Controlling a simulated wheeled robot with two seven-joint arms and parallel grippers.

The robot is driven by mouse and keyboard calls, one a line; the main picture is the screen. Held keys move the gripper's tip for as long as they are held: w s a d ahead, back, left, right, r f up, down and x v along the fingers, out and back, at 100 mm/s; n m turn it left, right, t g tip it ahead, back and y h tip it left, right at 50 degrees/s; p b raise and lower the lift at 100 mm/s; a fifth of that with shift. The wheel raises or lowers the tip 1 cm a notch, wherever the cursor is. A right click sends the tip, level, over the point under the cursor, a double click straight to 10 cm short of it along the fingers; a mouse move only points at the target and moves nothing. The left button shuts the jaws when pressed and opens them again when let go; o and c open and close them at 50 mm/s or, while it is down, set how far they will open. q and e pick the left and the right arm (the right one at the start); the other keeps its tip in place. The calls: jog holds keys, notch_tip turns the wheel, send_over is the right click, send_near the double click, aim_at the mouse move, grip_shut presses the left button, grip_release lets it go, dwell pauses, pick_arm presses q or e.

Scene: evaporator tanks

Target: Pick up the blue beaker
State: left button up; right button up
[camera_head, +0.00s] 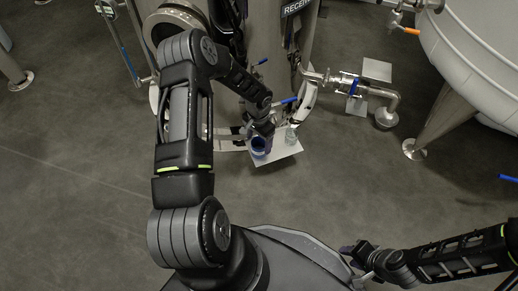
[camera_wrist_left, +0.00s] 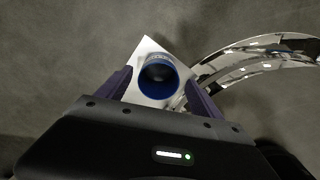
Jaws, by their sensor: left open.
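The blue beaker (camera_head: 258,148) stands on a small white plate (camera_head: 284,157) by the tank's foot, its upper part close to my left gripper (camera_head: 258,132). In the left wrist view the beaker (camera_wrist_left: 159,78) shows from above as a round blue rim with a dark inside. My left gripper's two purple fingers (camera_wrist_left: 160,94) are open, one to each side of the beaker in the picture. I cannot tell whether they touch it. My right gripper (camera_head: 350,252) is low in the head view, away from the beaker; its fingers are too small to judge.
A curved shiny metal part (camera_wrist_left: 255,52) lies beside the plate. Open floor (camera_head: 85,190) lies left.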

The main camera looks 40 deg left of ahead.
aim_at(259, 147)
pick_arm(q)
notch_tip(259, 147, down, 4)
jog(key=shift+d+f+b, duration=0.1)
jog(key=shift+f+b, duration=0.15)
jog(key=shift+b, duration=0.65)
jog(key=shift+r, duration=0.1)
jog(key=c, duration=1.5)
jog(key=shift+r, duration=0.1)
notch_tip(259, 147, up, 10)
jog(key=p, duration=0.4)
